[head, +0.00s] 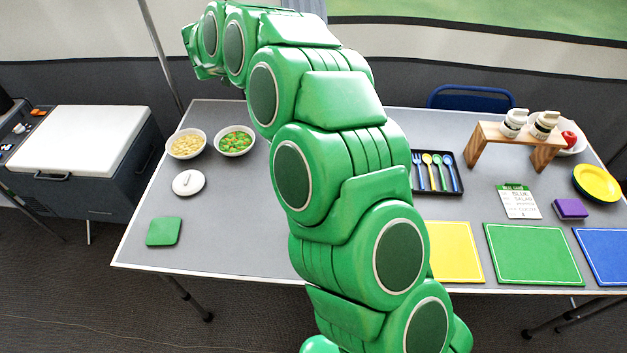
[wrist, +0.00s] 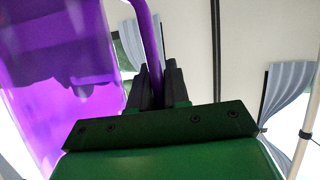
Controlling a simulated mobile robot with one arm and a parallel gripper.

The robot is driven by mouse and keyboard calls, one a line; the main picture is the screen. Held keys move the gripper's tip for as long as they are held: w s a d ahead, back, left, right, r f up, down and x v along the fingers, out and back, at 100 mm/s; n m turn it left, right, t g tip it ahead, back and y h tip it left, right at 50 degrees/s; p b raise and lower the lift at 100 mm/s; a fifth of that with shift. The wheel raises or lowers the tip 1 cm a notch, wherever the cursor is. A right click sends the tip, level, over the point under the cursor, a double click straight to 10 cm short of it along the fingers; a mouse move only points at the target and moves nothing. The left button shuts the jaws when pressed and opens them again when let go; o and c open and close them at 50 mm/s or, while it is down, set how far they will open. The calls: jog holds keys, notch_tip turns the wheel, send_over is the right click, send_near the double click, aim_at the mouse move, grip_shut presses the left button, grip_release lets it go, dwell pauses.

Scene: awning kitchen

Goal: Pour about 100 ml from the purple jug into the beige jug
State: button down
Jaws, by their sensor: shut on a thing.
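In the wrist view my gripper (wrist: 158,88) is shut on the handle of the purple jug (wrist: 60,80). The jug is see-through purple and fills the left of that view, with a darker purple band in it that looks like liquid. The background there is the awning roof and curtains, so the jug is held up in the air. In the head view my green arm reaches up to the top and hides its own end, so neither my gripper nor the purple jug shows there. The beige jug is not visible in either view; my arm may hide it.
The grey table (head: 225,230) holds two food bowls (head: 236,141), a white lidded dish (head: 188,183) and a green coaster (head: 164,231) at left. At right are a cutlery tray (head: 436,172), a wooden stand (head: 515,143) with shakers, colored mats (head: 533,254) and yellow plates (head: 597,182). A white-lidded cooler (head: 80,140) stands left.

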jog(key=d+f+m+h, duration=0.1)
jog(key=d, duration=0.1)
jog(key=d+f+m+h, duration=0.2)
jog(key=shift+s+d+f+g+h, duration=0.1)
jog(key=shift+s+f+g+h, duration=0.05)
jog(key=shift+f+g+h, duration=0.2)
jog(key=s+d+f+m+h, duration=0.1)
jog(key=f, duration=0.1)
jog(key=s+d+f+m+g+h, duration=0.2)
jog(key=f, duration=0.1)
jog(key=shift+d+f+h, duration=0.25)
jog(key=shift+d+f, duration=0.1)
jog(key=shift+d, duration=0.05)
jog(key=s+d+f+m+g+h, duration=0.1)
jog(key=s+f+m+g+h, duration=0.2)
jog(key=s+f, duration=0.7)
jog(key=shift+s+d+f+m+g+h, duration=0.15)
jog(key=shift+f+m+g+h, duration=0.15)
jog(key=shift+f+m+g, duration=0.6)
jog(key=shift+r+t, duration=0.3)
jog(key=shift+t, duration=0.15)
